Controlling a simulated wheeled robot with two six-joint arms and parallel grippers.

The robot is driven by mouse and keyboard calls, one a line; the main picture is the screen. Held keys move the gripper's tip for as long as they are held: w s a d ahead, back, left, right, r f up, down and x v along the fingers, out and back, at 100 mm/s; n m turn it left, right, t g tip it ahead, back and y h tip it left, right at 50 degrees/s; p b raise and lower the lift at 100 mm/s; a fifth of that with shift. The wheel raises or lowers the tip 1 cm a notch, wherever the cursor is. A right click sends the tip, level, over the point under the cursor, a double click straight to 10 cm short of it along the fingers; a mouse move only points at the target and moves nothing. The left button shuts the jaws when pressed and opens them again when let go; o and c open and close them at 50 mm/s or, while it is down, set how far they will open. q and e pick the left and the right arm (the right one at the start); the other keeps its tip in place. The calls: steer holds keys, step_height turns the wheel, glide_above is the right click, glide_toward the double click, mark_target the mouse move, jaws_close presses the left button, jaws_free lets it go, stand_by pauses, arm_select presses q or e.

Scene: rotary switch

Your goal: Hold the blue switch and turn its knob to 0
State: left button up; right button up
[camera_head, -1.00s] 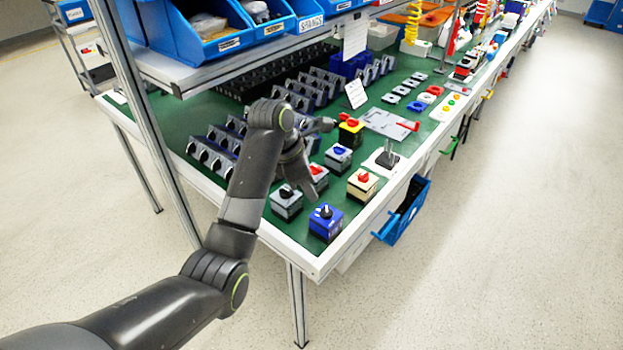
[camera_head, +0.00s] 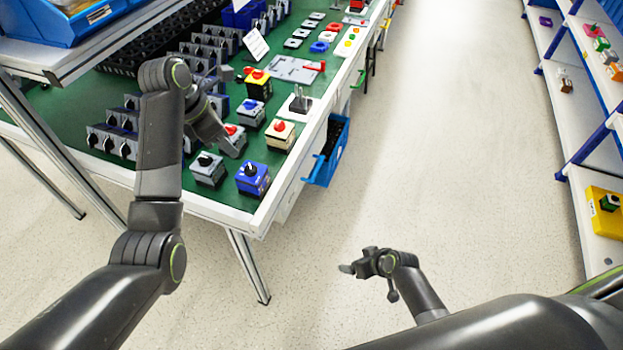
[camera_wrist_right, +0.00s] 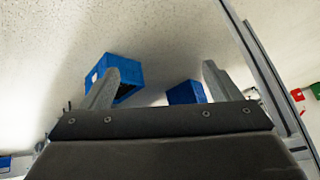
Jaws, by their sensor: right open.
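The blue switch (camera_head: 253,181) stands upright near the table's front corner, with a black knob (camera_head: 250,170) on top. The marking its knob points to is too small to read. My left gripper (camera_head: 232,113) is over the table, behind the blue switch and above the other switches. Its fingers look spread, with nothing seen between them. My right gripper (camera_head: 366,283) is out over the floor, right of the table and away from the switch. In the right wrist view its two fingers (camera_wrist_right: 161,72) are apart and empty.
A grey switch (camera_head: 208,169) stands left of the blue one; a beige switch with a red knob (camera_head: 280,136) stands behind it to the right. A blue bin (camera_head: 328,152) hangs at the table's edge. A shelf (camera_head: 590,200) stands at far right. The aisle floor between is clear.

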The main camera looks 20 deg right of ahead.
steer(key=w+a+r+n+t+y, duration=0.1)
steer(key=w+a+r+n+y, duration=0.2)
steer(key=r, duration=0.4)
steer(key=w+a+r+t, duration=0.1)
steer(key=w+a+r, duration=0.1)
steer(key=w+r, duration=0.35)
steer(key=n+y, duration=0.5)
steer(key=n, duration=0.1)
glide_toward(253, 179)
steer(key=s+d, duration=0.1)
steer(key=d, duration=0.4)
steer(key=x, duration=1.6)
steer(key=shift+a+f, duration=0.25)
steer(key=shift+f, duration=0.1)
